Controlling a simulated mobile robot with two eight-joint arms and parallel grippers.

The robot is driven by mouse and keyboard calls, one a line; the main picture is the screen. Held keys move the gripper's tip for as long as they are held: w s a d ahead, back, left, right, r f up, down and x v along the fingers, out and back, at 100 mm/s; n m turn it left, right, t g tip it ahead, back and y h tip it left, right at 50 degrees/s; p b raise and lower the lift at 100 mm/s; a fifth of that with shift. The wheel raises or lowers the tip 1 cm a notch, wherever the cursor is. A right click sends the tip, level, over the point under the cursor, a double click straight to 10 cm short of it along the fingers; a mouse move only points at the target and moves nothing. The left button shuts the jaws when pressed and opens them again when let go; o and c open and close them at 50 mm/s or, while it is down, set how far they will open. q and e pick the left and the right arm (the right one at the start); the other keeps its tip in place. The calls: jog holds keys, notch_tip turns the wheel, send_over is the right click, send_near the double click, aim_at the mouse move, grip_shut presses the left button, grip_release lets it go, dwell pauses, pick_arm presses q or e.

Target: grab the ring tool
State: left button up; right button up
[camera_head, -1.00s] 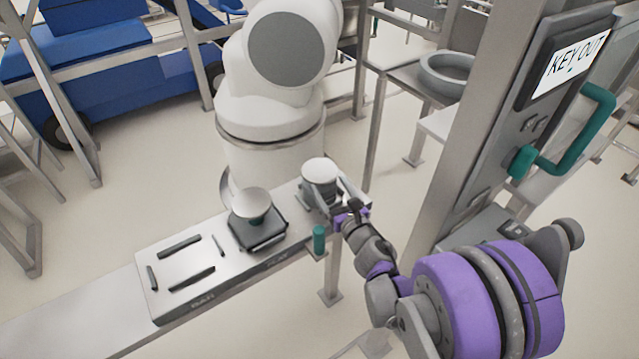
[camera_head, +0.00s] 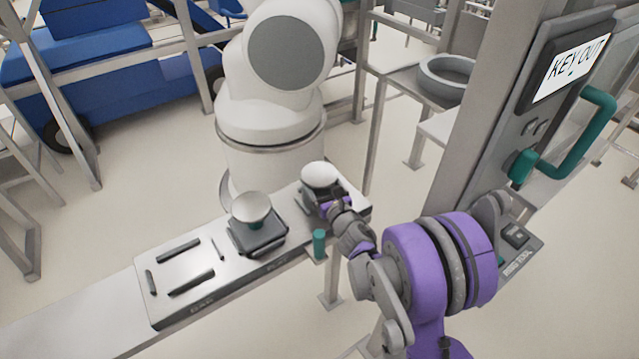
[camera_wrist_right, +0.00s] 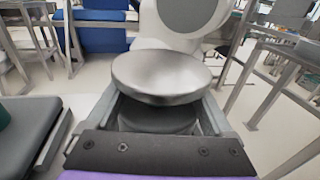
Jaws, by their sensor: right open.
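Two round-topped tools stand on a grey plate (camera_head: 160,300). I cannot tell for certain which is the ring tool. The right-hand tool (camera_head: 320,173) has a pale metal disc on top, and this disc (camera_wrist_right: 160,75) fills the middle of the right wrist view. My right gripper (camera_head: 325,198) is open at this tool, just below the disc. In the right wrist view its fingers (camera_wrist_right: 160,122) lie on either side of the tool's lower body; contact is unclear. The left-hand tool (camera_head: 251,208) stands on a dark square base. My left gripper is not in view.
A green peg (camera_head: 319,243) stands at the plate's front edge, close to my right arm. A white robot arm (camera_head: 270,130) rises behind the plate. A post with a "KEY OUT" sign (camera_head: 572,68) and a green handle (camera_head: 588,130) stands at right. Dark slots mark the plate's left part.

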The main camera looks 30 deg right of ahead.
grip_shut()
dwell(0.6)
